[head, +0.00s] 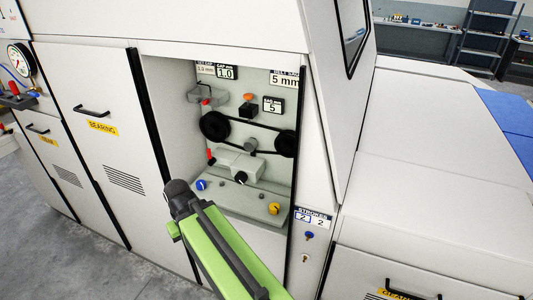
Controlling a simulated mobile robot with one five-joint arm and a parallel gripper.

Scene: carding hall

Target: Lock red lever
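Inside the open bay of the white machine, a small red lever (210,156) stands upright at the left, beside a grey block with a black knob. A second small red part (206,102) sits on a grey bracket higher up at the left. I cannot tell from this view which of them the task names, or whether either is locked. My green and black arm reaches up from the bottom, in front of the bay's lower left corner. Its fingers do not show, so I cannot see what my gripper touches or holds.
Two black pulleys (214,126) with a belt, a blue knob (202,185) and a yellow knob (274,208) are in the bay. A gauge (20,60) is at far left. A blue key switch (309,236) is on the right post. Grey floor is clear at lower left.

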